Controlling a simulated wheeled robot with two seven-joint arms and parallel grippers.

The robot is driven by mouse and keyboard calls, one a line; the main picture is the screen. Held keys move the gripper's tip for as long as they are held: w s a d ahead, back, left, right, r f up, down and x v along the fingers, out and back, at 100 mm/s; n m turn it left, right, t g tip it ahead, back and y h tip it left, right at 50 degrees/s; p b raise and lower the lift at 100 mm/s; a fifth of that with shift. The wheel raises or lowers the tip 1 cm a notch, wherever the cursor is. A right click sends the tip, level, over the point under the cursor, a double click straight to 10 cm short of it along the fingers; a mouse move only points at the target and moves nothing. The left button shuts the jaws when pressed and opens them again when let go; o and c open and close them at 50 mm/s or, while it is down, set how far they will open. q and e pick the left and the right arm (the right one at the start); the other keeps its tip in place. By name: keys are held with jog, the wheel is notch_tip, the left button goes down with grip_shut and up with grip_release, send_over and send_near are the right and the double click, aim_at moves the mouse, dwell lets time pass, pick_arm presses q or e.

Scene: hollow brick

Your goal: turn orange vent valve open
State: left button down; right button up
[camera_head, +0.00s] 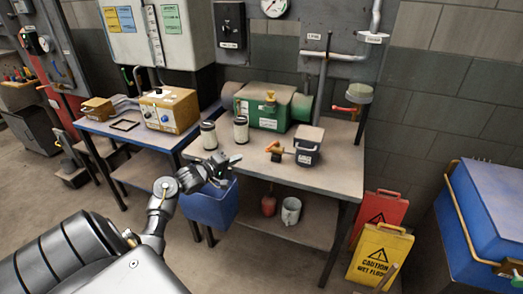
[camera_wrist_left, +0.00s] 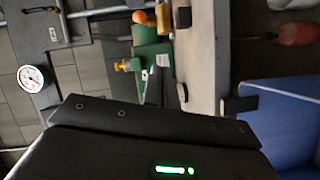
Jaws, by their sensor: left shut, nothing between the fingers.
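In the head view, a small orange valve handle (camera_head: 273,148) sits on the workbench at the left side of a dark box-shaped device (camera_head: 308,146). A second, redder orange handle (camera_head: 346,109) is on the pipe fitting at the back right; I cannot tell for certain which is the vent valve. An orange knob (camera_wrist_left: 139,17) shows at the top of the left wrist view. My left gripper (camera_head: 229,166) is shut and empty, over the bench's front edge, left of the orange handle and apart from it. My right gripper is not in view.
A green case (camera_head: 263,117) with a yellow knob (camera_head: 270,97) stands at the back of the workbench (camera_head: 335,185). A blue bin (camera_head: 210,207) hangs below my left gripper. A yellow floor sign (camera_head: 379,255) stands at the right.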

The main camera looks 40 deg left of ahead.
aim_at(272, 145)
pick_arm(q)
jog(key=w+d+r+n+p, duration=0.1)
jog(key=w+d, duration=0.2)
jog(key=w, duration=0.7)
jog(key=shift+w+d+r+t+p, duration=0.3)
jog(key=shift+d+r+t+p, duration=0.05)
jog(key=shift+t, duration=0.05)
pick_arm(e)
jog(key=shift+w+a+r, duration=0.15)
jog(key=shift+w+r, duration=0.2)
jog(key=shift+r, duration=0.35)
